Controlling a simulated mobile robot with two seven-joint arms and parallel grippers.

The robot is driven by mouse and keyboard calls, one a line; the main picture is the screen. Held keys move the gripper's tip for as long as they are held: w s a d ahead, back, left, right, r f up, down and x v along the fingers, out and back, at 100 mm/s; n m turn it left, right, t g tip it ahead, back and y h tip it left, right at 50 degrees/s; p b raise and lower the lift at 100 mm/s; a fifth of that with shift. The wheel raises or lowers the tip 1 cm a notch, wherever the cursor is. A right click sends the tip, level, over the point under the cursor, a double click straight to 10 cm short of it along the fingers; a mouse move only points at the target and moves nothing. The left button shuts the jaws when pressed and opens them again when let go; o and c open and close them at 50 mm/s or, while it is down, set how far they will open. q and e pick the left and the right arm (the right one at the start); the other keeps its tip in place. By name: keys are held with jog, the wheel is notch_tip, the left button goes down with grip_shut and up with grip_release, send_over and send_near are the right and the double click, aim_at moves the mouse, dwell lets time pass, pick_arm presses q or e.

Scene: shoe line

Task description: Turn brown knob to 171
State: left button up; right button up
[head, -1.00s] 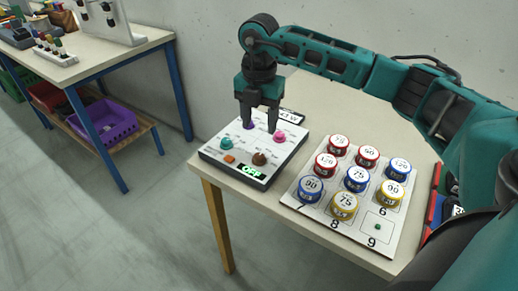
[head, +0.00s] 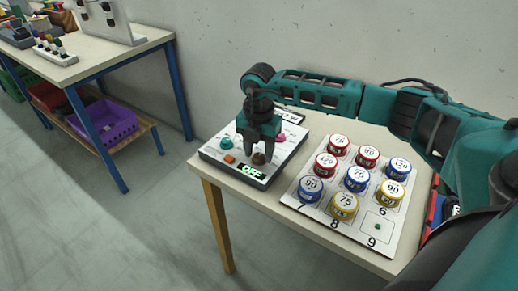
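The control box (head: 214,153) is a white panel on the near table. Its brown knob (head: 258,158) sits near the front, behind the lit green display (head: 250,171), which seems to read OFF. My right gripper (head: 256,154) points down over the brown knob, its two fingers apart on either side of it. I cannot tell whether the fingers touch the knob. A teal knob (head: 226,143), an orange button (head: 229,159) and a pink knob (head: 281,137) also show. The purple knob is hidden behind the gripper. My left gripper is out of view.
A white board (head: 322,219) with several numbered red, blue and yellow cans stands right of the box. A wall is close behind the table. Another table (head: 88,55) with a purple crate (head: 104,124) below stands at the left.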

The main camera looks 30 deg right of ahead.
grip_shut()
jog(key=shift+n, duration=0.3)
jog(key=n, duration=0.3)
jog(key=shift+n+b, duration=0.3)
jog(key=shift+b, duration=0.05)
jog(key=n, duration=0.3)
jog(key=shift+n+b, duration=0.3)
jog(key=n+b, duration=0.1)
jog(key=n, duration=0.4)
jog(key=shift+n+b, duration=0.35)
jog(key=shift+n, duration=1.05)
jog(key=shift+o, duration=1.1)
grip_release()
